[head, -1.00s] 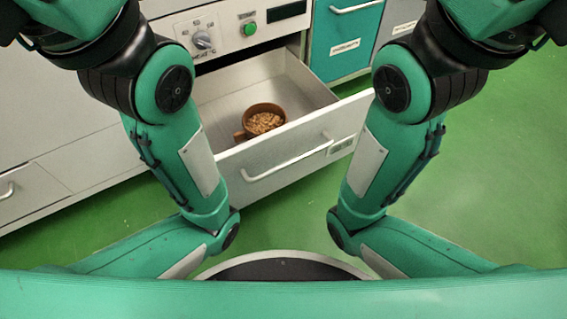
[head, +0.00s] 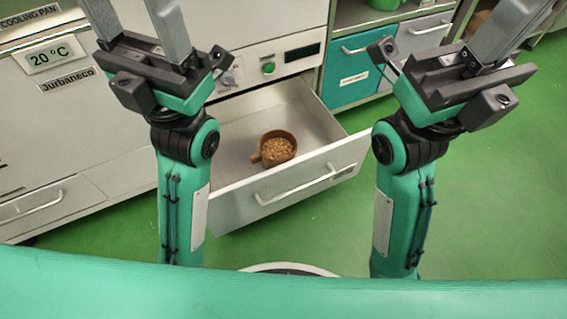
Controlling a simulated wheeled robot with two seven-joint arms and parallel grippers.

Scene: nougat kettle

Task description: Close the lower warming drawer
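The lower warming drawer (head: 240,207) is pulled out in the middle of the head view, below the control panel. Its white front carries a bar handle (head: 305,184), and its inside is open to view. My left gripper (head: 137,22) is raised at the upper left, with its two fingers apart and nothing between them. My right gripper (head: 505,28) is raised at the upper right; its fingers overlap in this view and run partly out of the picture, so their gap is unclear. Neither gripper touches the drawer.
A brown mug (head: 268,158) of nut-like pieces stands inside the drawer. The control panel has a green button (head: 268,68) above the drawer. A teal drawer (head: 350,80) is to the right, a closed white drawer (head: 45,207) to the left. Green floor (head: 320,225) is clear in front.

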